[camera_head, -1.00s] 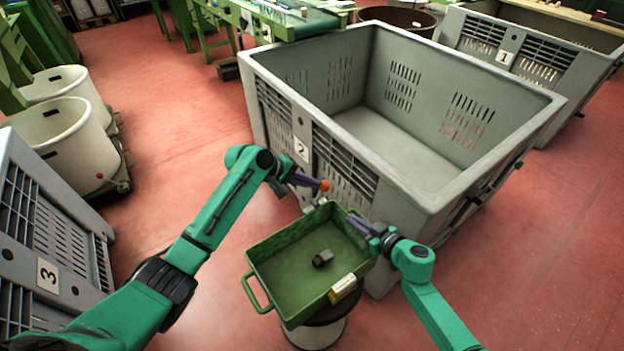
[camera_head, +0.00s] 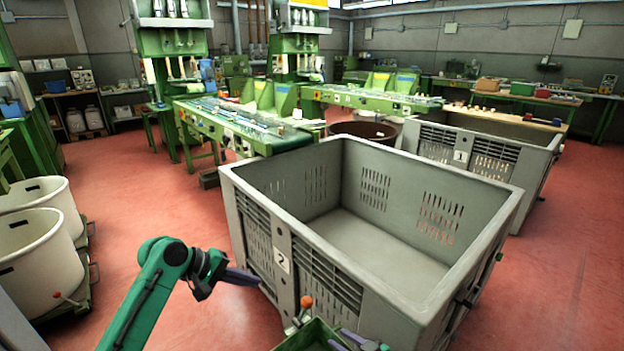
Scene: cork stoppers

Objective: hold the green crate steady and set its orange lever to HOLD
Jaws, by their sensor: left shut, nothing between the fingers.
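The green crate (camera_head: 312,338) shows only its far part at the bottom edge; the rest is cut off. The orange lever's round knob (camera_head: 306,301) stands at the crate's far end, in front of the big grey bin. I cannot read the lever's setting or any HOLD mark. My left gripper (camera_head: 254,279) is shut and empty, up and to the left of the knob and apart from it. My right gripper (camera_head: 340,341) is at the crate's right rim, partly cut off by the bottom edge; its grip on the rim is unclear.
The large grey bin marked 2 (camera_head: 283,262) stands close behind the crate and limits room there. White tubs (camera_head: 35,255) stand at the left. Bin 1 (camera_head: 460,157) and a green conveyor (camera_head: 235,125) are further back. Red floor is open at the right.

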